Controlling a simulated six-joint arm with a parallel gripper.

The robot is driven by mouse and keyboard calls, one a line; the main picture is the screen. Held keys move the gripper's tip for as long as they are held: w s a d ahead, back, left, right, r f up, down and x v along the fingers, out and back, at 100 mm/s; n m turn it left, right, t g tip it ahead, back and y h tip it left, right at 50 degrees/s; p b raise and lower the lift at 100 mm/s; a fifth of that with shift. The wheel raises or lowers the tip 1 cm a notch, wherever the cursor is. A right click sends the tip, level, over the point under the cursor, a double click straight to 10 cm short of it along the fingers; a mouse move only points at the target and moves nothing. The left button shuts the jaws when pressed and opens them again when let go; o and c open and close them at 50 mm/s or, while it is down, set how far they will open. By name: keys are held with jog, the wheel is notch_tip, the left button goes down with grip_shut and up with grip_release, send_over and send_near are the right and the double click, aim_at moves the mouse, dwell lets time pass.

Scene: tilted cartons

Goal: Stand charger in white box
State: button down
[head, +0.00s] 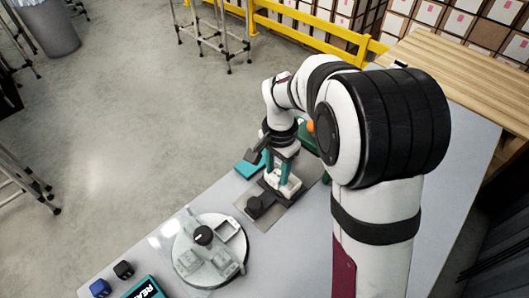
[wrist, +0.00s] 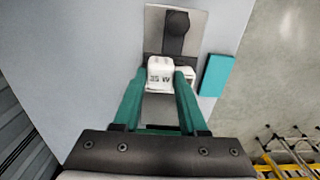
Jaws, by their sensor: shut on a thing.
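A white charger (wrist: 160,74) marked "35 W" is between the teal fingers of my gripper (wrist: 161,82) in the wrist view. My gripper is shut on it, over a grey plate (wrist: 156,110). The charger (head: 287,189) and my gripper (head: 283,177) also show in the head view; I cannot tell whether the charger touches the plate. White open boxes sit tilted on a round white turntable (head: 182,272) at lower left of my gripper; one is an open white box (head: 228,229). The fingers partly hide the charger's sides.
A black knob (head: 254,205) stands on the grey plate. A teal block (head: 251,165) lies beside it. Another black knob (head: 203,235) is at the turntable's middle. A black cube (head: 123,270), a blue cube (head: 100,288) and a teal lettered box (head: 146,289) are near the table's left end.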

jog(key=shift+w+d+f, duration=0.35)
jog(key=shift+w+f, duration=0.6)
jog(key=shift+f, duration=0.55)
jog(key=shift+w+d+f, duration=0.35)
jog(key=shift+w+f, duration=0.65)
jog(key=shift+f, duration=0.55)
jog(key=shift+w+d+f, duration=0.35)
jog(key=shift+w+f, duration=0.6)
jog(key=shift+f, duration=0.55)
jog(key=shift+f, duration=0.2)
jog(key=shift+c, duration=1.8)
grip_release()
jog(key=c, duration=0.4)
